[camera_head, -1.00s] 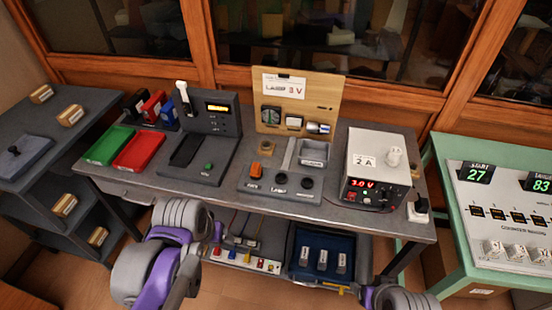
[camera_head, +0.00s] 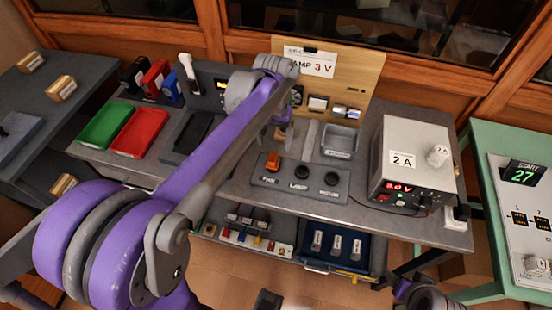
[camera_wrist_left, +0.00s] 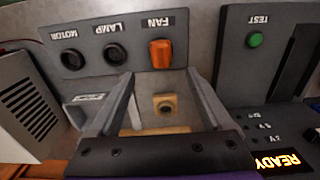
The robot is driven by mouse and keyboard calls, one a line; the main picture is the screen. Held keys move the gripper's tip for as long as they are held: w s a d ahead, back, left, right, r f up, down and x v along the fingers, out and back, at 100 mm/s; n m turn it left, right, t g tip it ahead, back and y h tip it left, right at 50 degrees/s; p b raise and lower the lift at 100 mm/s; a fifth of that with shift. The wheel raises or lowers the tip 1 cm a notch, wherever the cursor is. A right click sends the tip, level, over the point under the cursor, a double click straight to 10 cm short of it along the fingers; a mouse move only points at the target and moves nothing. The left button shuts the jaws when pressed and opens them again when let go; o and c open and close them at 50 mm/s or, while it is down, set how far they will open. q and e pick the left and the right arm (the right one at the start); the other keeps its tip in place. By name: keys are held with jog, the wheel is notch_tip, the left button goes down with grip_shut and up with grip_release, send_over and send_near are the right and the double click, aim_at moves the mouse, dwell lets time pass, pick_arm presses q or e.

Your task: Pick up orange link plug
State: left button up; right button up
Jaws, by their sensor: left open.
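The orange link plug (camera_head: 272,161) sits upright in the FAN position of the dark socket panel (camera_head: 315,186) on the bench. In the left wrist view the plug (camera_wrist_left: 160,53) is just beyond the fingertips, in line with the gap between them. My left gripper (camera_head: 284,134) is above the bench behind the panel, partly hidden by its own arm. In the left wrist view its two fingers (camera_wrist_left: 162,78) are spread with nothing held, apart from the plug. The LAMP and MOTOR sockets beside the plug look empty.
A wooden block with a hole (camera_wrist_left: 165,104) shows between the fingers. A grey tray (camera_head: 339,140) and white power supply (camera_head: 411,160) stand right. Green (camera_head: 104,126) and red (camera_head: 141,135) trays lie left. The upright LAMP board (camera_head: 350,75) stands behind.

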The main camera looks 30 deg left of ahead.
aim_at(273, 157)
pick_arm(q)
jog(key=f, duration=0.7)
jog(key=shift+s+f, duration=0.3)
jog(key=shift+f, duration=0.05)
jog(key=shift+c, duration=0.3)
grip_shut()
notch_tip(273, 157, up, 10)
jog(key=shift+r, duration=0.1)
